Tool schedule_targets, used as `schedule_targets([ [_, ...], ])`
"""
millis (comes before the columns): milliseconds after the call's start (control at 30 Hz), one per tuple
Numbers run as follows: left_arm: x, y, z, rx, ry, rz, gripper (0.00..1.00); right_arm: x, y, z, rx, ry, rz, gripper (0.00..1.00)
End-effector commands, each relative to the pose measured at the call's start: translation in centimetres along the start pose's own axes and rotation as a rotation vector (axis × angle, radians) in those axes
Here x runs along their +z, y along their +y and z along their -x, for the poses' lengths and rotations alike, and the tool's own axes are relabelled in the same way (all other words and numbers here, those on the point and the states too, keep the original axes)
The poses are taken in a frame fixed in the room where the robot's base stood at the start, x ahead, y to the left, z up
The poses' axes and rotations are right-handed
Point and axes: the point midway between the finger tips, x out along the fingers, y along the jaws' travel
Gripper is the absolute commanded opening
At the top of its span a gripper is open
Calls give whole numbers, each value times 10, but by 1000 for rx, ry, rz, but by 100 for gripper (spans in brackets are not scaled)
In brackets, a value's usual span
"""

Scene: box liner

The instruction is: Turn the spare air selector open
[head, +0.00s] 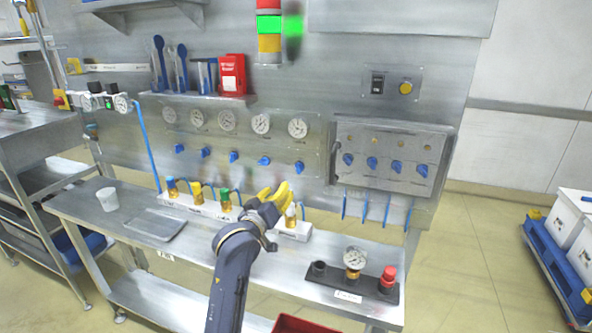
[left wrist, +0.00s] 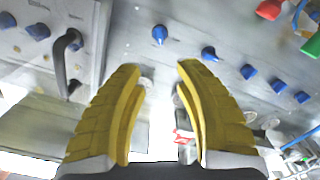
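A row of blue selector knobs sits on the steel panel under round gauges. The rightmost knob (head: 298,167) is above and slightly right of my left gripper (head: 274,191). More blue knobs (head: 372,163) are on the box at the right. Labels are too small to read, so I cannot tell which is the spare air selector. In the left wrist view, my left gripper (left wrist: 160,68) has its yellow fingers spread and empty. One blue knob (left wrist: 160,33) shows beyond the gap between the fingertips, apart from them. My right gripper is not in view.
Below the panel is a bench (head: 190,245) with a white manifold (head: 205,207) carrying coloured fittings, near my left arm. A white cup (head: 108,199), a tray (head: 155,224) and a black base (head: 340,283) with gauge and red button also stand there. The box handle (left wrist: 68,62) protrudes.

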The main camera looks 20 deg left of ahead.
Motion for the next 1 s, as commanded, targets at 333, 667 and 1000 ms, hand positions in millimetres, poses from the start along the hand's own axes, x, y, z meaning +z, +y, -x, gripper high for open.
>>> schedule_targets([
  [333,-1,0,-56,0,0,-1,33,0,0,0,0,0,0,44],
  [667,-1,0,-115,0,0,-2,33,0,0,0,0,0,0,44],
  [1000,0,0,-155,0,0,-3,33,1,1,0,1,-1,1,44],
])
